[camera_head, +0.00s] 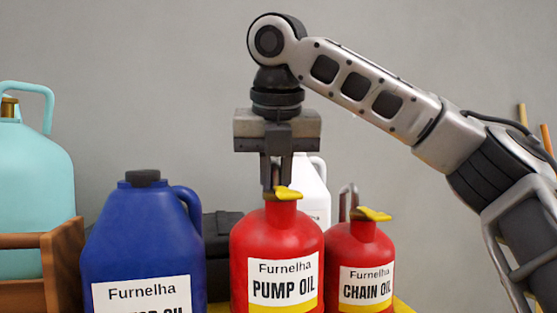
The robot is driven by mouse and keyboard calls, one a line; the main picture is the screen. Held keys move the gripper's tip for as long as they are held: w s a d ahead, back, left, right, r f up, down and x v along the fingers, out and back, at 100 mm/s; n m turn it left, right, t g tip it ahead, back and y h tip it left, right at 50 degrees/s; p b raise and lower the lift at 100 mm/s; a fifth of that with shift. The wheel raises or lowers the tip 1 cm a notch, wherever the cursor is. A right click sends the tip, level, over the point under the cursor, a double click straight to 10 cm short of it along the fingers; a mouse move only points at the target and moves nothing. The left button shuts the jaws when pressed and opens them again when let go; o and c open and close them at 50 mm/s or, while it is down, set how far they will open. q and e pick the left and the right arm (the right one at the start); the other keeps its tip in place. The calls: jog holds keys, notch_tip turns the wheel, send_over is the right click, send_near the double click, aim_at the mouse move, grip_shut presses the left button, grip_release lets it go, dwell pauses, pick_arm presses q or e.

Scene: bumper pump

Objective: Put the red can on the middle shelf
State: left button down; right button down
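A red can labelled PUMP OIL (277,240) stands upright at the centre, with a yellow cap piece at its top. A second red can labelled CHAIN OIL (362,255) is just right of it, with a bare metal handle on top. My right gripper (276,185) points straight down over the PUMP OIL can. Its fingers are close together around the can's top handle, which they mostly hide. The can's base is below the picture, so I cannot tell whether it is lifted. My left gripper is not in view. No middle shelf can be made out.
A blue jug (143,235) is close on the left of the PUMP OIL can. A teal tank (30,180) and a wooden crate (40,240) are at the far left. A white bottle (315,190) and a dark case (218,240) are behind. The wall above is clear.

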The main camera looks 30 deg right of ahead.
aim_at(275, 209)
jog(key=shift+w+d+f, duration=0.1)
jog(key=shift+w+f, duration=0.05)
jog(key=x, duration=0.3)
jog(key=shift+f, duration=0.1)
jog(key=shift+s+f, duration=0.25)
jog(key=shift+f, duration=0.25)
jog(key=c, duration=1.5)
grip_release()
jog(key=shift+f, duration=0.15)
jog(key=shift+c, duration=0.2)
jog(key=shift+o, duration=0.5)
